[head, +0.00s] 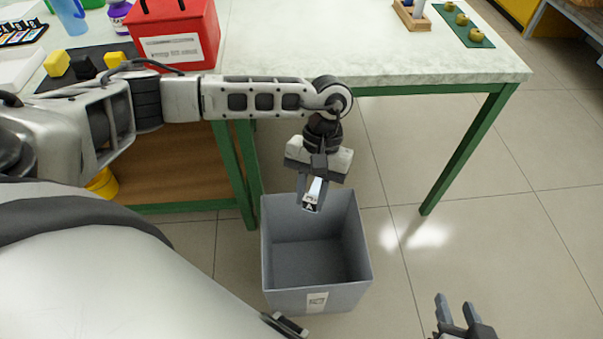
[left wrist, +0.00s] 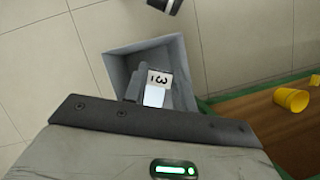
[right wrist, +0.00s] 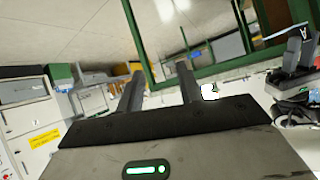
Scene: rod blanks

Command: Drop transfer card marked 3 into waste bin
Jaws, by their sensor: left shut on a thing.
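The transfer card (head: 314,190) is a small white piece held between the fingers of my left gripper (head: 311,200). Its mark, 3, reads on the card in the left wrist view (left wrist: 160,77). The grey waste bin (head: 345,297) stands on the floor, open at the top and with a small label on its front. The card and left fingertips are over the bin's opening, near its back rim. The bin also shows in the left wrist view (left wrist: 116,70), below the card. My right gripper (head: 456,302) is open and empty, at the lower right.
A pale worktop with green legs (head: 400,60) stands behind the bin. On it are a red box (head: 178,50), yellow and black blocks, and a green strip with round items (head: 462,25). A yellow container (left wrist: 291,99) is on the lower shelf. Floor right of the bin is clear.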

